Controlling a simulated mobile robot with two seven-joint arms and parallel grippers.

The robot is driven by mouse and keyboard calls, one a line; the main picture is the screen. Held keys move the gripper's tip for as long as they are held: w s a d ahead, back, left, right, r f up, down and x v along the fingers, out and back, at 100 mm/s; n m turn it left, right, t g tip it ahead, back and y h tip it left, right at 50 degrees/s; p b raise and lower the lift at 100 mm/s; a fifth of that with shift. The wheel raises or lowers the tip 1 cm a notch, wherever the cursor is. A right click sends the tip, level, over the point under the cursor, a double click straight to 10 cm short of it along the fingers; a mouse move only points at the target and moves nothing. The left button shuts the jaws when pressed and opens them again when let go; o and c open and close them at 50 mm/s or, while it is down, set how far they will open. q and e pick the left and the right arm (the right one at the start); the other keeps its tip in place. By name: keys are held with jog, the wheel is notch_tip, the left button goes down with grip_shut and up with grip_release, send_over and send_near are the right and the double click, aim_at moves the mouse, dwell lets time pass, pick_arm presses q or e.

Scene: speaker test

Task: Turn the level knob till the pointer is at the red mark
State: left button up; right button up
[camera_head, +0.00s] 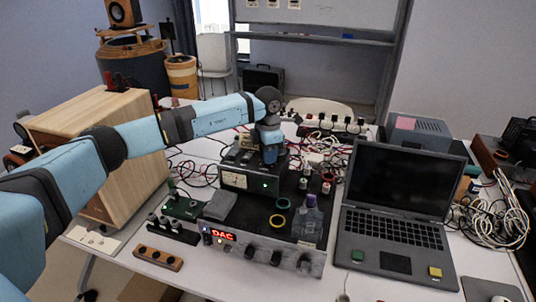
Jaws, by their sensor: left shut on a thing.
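A black box with a lit meter (236,180) on its front stands near the middle of the table in the head view. A green light shows at the right of its front. The meter's pointer and red mark are too small to read. My left gripper (269,156) points down at the top right of this box. It is shut on what seems to be the level knob, which the fingers hide. My right gripper is not in view.
A grey unit with a red display (222,235) and several knobs lies in front. An open laptop (398,200) is at the right, a wooden speaker cabinet (95,125) at the left. Cables lie around the box.

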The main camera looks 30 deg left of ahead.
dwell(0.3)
pick_arm(q)
jog(key=shift+r, duration=0.1)
jog(key=o, duration=0.9)
notch_tip(320, 180, up, 14)
jog(key=shift+f, duration=0.15)
dwell(0.4)
